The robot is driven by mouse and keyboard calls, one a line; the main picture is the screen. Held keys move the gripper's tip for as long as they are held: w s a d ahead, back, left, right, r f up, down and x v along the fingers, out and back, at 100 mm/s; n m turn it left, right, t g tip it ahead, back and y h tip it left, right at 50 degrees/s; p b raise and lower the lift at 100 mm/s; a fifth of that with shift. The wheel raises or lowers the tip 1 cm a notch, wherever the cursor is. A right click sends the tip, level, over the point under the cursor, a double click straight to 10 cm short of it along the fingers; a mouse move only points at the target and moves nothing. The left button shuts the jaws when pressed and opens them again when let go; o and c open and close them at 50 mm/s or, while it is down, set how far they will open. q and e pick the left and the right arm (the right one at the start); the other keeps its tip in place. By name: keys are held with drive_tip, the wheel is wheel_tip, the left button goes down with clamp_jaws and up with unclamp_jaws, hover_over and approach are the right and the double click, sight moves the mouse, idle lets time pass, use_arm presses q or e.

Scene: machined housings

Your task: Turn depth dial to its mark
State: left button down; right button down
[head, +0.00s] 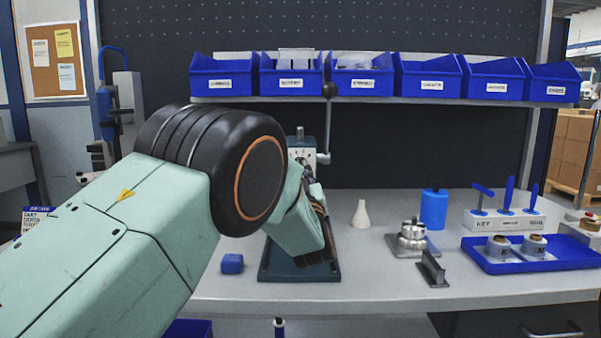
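A small bench press stands on the workbench, with a dark teal base (275,272) and a lever (327,130) topped by a black ball knob. A pale face with dark marks, which looks like the depth dial (301,156), shows on the press head. Its mark is too small to read. My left arm comes in from the left and covers much of the press. My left gripper (318,205) is in front of the press column, below the dial face. Its fingers are partly hidden by my wrist, and contact cannot be told. My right gripper is not in view.
A white cone (361,214), a metal fixture (412,238), a dark bracket (432,269), a blue cylinder (434,208), a key rack (508,218) and a blue tray (570,257) stand to the right. Blue bins (427,80) line the shelf above.

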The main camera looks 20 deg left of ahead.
use_arm(q)
drive_tip(key=c, duration=1.4)
unclamp_jaws()
drive_tip(key=shift+v, duration=3.8)
